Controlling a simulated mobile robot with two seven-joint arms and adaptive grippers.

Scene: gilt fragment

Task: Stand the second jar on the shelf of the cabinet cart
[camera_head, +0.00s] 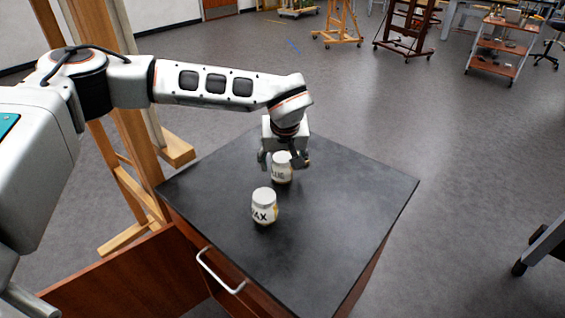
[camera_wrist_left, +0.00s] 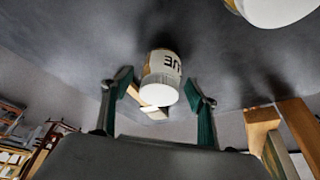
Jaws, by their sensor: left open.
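A white jar lettered "GLUE" (camera_head: 281,172) stands upright on the dark top of the cabinet cart (camera_head: 350,205). A second white jar lettered "WAX" (camera_head: 264,208) stands nearer, apart from it. My left gripper (camera_head: 285,161) is open over the glue jar, its fingers on either side. In the left wrist view the glue jar (camera_wrist_left: 160,80) shows between the spread fingertips (camera_wrist_left: 157,80), with gaps visible. Part of the wax jar (camera_wrist_left: 275,8) shows at the top edge. The brown door (camera_head: 125,275) of the cart hangs open at lower left; the shelf inside is hidden.
A wooden easel (camera_head: 140,150) stands close behind the cart at left. The cart top is clear to the right. A shelved trolley (camera_head: 497,50) and more easels stand far off. A dark-edged object (camera_head: 545,250) stands at the right edge, with floor between.

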